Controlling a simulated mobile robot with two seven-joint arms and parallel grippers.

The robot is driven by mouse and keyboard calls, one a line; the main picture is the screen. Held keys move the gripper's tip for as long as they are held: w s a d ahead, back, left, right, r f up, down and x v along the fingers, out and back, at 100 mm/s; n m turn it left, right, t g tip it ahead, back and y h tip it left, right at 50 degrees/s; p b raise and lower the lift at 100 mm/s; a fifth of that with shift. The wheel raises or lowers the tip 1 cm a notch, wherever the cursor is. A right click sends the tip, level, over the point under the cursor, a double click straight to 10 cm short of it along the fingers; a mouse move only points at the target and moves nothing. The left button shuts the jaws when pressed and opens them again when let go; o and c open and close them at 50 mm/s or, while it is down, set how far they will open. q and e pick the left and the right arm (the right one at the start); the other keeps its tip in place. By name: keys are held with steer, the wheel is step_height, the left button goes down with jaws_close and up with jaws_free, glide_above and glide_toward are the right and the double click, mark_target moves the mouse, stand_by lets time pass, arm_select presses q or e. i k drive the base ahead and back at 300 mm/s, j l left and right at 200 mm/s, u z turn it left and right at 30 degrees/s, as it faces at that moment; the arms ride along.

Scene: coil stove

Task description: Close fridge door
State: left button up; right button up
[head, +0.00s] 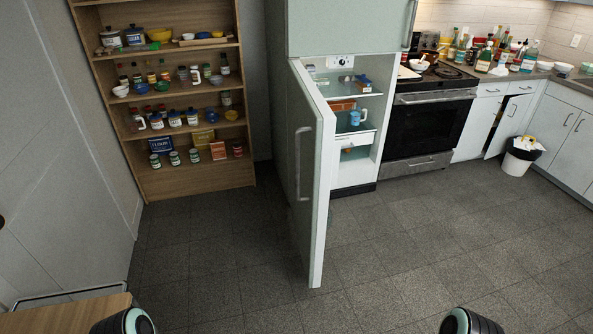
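The fridge (291,30) stands at the back in the middle. Its pale green lower door (310,180) is hinged on the left and stands wide open, swung out toward me. A long vertical handle (301,164) is on the door's outer face, on its left side in the picture. Inside the fridge, glass shelves and a white drawer (354,139) hold a blue mug (355,118) and several packages. The rounded ends of my two arms show at the bottom edge, left and right. Neither gripper's fingers are in view, and both arms are well apart from the door.
A wooden shelf (196,178) with many jars stands left of the fridge. A stove (428,125) and white cabinets (562,131) stand to the right, with a white bin (519,161) before them. A wooden tabletop (70,317) is at bottom left. The tiled floor (420,240) is clear.

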mark_target(314, 153)
steer(key=i+j+z, duration=0.15)
steer(key=i+j, duration=0.2)
steer(key=i, duration=0.4)
steer(key=i+j+z, duration=0.2)
steer(key=i+j, duration=0.25)
steer(key=i, duration=0.3)
steer(key=i+j+z, duration=0.15)
steer(key=i+j, duration=0.4)
steer(key=i, duration=0.15)
steer(key=k+l, duration=0.1)
steer(key=k, duration=0.15)
steer(key=i+j+z, duration=0.15)
steer(key=j, duration=0.4)
steer(key=j+z, duration=0.2)
steer(key=j, duration=0.35)
